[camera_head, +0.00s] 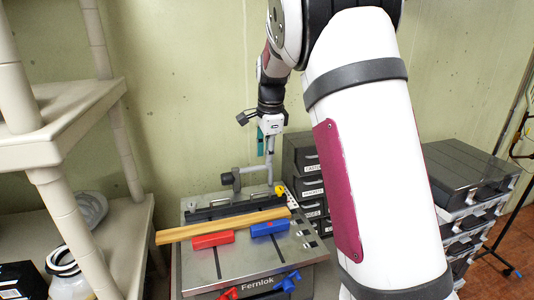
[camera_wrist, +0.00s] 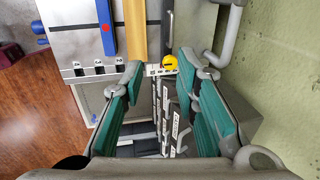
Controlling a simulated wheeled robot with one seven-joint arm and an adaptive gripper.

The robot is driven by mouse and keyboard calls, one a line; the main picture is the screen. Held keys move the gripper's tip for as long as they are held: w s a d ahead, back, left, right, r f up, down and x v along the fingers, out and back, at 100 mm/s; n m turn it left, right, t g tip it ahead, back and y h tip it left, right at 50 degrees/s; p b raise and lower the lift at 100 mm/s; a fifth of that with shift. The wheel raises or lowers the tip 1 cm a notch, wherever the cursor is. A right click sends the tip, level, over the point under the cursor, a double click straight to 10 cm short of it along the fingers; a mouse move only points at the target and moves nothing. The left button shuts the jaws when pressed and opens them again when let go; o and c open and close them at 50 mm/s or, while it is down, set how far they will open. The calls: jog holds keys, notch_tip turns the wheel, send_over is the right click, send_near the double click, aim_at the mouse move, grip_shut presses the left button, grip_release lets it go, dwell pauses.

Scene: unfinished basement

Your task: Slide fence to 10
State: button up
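A dark fence bar (camera_head: 232,208) lies across the grey machine table (camera_head: 205,262), behind a long wooden strip (camera_head: 215,228). A yellow knob (camera_head: 279,190) sits at the fence's right end, by a white scale strip (camera_head: 291,196). In the wrist view, the knob (camera_wrist: 170,63) shows beyond my fingertips, at the end of the dark fence (camera_wrist: 167,32). The scale's numbers are too small to read. My gripper (camera_head: 262,143) hangs above the fence's right end. Its teal fingers (camera_wrist: 160,72) are spread apart, with nothing held between them.
A red block (camera_head: 213,240) and a blue block (camera_head: 268,228) lie in front of the wooden strip. A grey tube arm (camera_head: 256,169) rises behind the fence, close to my gripper. Labelled dark drawers (camera_head: 304,160) stand behind; cream shelves (camera_head: 70,120) stand left.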

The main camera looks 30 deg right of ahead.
notch_tip(320, 180, up, 12)
jog(key=s, duration=0.2)
jog(key=shift+s+a, duration=0.2)
jog(key=shift+f, duration=0.15)
dwell(0.4)
